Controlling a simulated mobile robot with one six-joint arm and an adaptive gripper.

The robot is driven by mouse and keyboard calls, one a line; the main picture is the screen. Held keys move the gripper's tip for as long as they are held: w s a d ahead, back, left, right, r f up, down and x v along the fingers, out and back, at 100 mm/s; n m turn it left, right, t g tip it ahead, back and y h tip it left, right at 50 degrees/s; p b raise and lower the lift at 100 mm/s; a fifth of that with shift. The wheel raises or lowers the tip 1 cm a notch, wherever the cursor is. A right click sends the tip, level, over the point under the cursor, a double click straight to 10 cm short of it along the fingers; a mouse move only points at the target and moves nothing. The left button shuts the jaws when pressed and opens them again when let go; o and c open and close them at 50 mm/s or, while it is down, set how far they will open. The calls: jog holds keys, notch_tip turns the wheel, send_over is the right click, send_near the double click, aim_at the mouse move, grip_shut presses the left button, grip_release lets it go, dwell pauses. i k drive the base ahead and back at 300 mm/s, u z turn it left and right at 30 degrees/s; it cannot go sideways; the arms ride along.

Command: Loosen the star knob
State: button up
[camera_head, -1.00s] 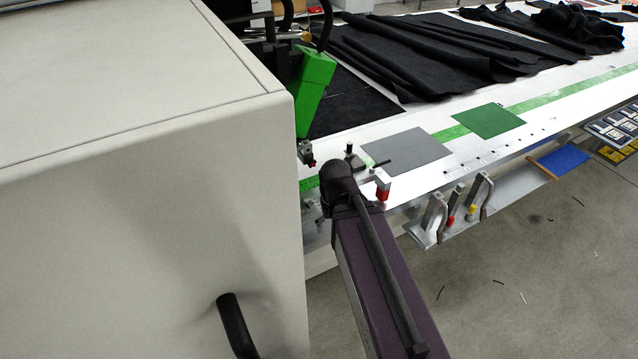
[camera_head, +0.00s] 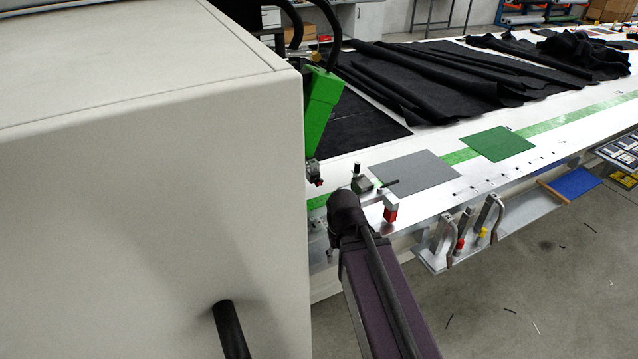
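I cannot make out a star knob in the camera_head view. The green welding head (camera_head: 320,108) of the gantry shows just right of the large pale housing (camera_head: 150,190). A small dark fitting with a red tip (camera_head: 315,174) sits at its lower end. A small clamp-like part with a dark upright pin (camera_head: 361,181) stands on the near table edge, too small to tell its details. A white and red block (camera_head: 390,207) is to its right. My gripper is not recognisable in view. The housing hides much of the gantry.
A dark purple beam with a black rounded end (camera_head: 375,280) rises from the bottom centre. A black handle (camera_head: 231,330) juts from the housing. The white table (camera_head: 545,143) carries dark fabric (camera_head: 440,75), a grey sheet (camera_head: 414,173) and a green sheet (camera_head: 497,144). Tools hang along its edge (camera_head: 470,225). Floor shows at lower right.

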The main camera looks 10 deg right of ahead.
aim_at(318, 181)
jog(key=z, duration=0.2)
jog(key=k, duration=0.65)
jog(key=z, duration=0.5)
jog(key=k, duration=0.65)
jog(key=z, duration=0.65)
jog(key=i, duration=1.3)
jog(key=u, duration=0.5)
jog(key=i, duration=0.4)
jog(key=u, duration=0.25)
